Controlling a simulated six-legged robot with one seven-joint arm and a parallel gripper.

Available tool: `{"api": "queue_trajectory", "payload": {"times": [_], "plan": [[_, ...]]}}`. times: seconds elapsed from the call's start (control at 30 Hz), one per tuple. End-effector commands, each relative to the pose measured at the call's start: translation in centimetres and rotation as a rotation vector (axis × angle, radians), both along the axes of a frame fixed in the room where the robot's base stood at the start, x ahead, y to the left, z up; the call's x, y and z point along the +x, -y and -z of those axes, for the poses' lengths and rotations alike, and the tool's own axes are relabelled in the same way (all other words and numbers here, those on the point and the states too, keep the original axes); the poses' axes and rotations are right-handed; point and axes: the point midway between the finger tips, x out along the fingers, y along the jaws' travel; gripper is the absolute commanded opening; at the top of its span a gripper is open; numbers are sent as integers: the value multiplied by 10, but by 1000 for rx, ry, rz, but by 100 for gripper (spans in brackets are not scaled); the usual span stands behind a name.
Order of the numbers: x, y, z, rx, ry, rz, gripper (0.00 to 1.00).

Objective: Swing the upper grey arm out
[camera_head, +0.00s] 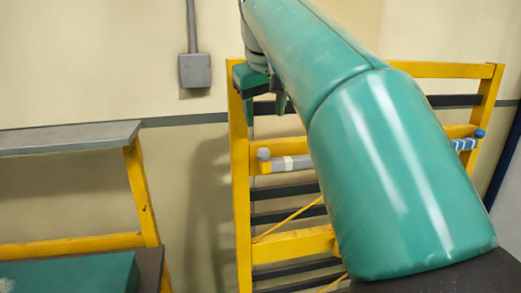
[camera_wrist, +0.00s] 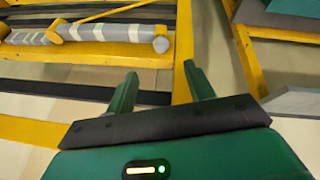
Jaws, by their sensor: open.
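A grey bar (camera_head: 287,164) with a rounded end cap and pale bands lies across the yellow frame, at about mid-height in the head view. It also shows at the upper left of the wrist view (camera_wrist: 112,33), lying along a yellow beam. I take it for the grey arm; no second one shows clearly. My gripper (camera_wrist: 160,82) is open, with nothing between its fingers. In the wrist view its fingertips are apart from the bar, below its capped end. In the head view my gripper (camera_head: 277,97) is above the bar near the left post, partly hidden by my green arm.
The yellow frame (camera_head: 241,190) has dark slats across it, and my arm hides much of its middle. A grey-topped yellow stand (camera_head: 70,138) is at the left. A grey box with a conduit (camera_head: 195,70) is on the wall. Open space lies between stand and frame.

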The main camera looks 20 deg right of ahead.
Motion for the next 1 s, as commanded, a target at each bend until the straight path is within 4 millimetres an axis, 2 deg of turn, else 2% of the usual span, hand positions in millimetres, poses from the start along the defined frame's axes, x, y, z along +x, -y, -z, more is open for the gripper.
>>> {"api": "queue_trajectory", "payload": {"times": [0.4,0.53,0.73,1.0], "plan": [[33,12,76,2,-6,-2,53],[42,15,95,2,-4,-2,53],[51,17,112,2,-4,-2,53],[52,18,113,1,-1,-2,53]]}}
